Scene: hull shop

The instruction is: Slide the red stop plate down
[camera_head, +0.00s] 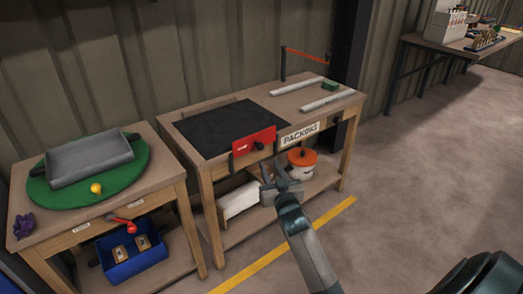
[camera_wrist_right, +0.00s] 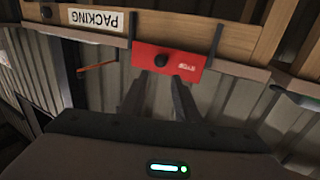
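The red stop plate (camera_head: 254,141) stands upright at the front edge of the packing table (camera_head: 233,167), with white lettering and a black knob (camera_head: 260,145). In the right wrist view the plate (camera_wrist_right: 150,57) and its knob (camera_wrist_right: 162,60) are just beyond the fingers. My right gripper (camera_head: 274,172) is below and slightly right of the plate, in front of the table. Its two fingers are apart with nothing between them, as the right wrist view (camera_wrist_right: 158,88) also shows. The plate and gripper appear apart. My left gripper is not in view.
A PACKING sign (camera_head: 300,133) is beside the plate. Below are a white bundle (camera_head: 238,201) and an orange-lidded bucket (camera_head: 302,163) on the shelf. A side table at left carries a grey tray (camera_head: 88,162) and a yellow ball (camera_head: 96,188). The floor at right is clear.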

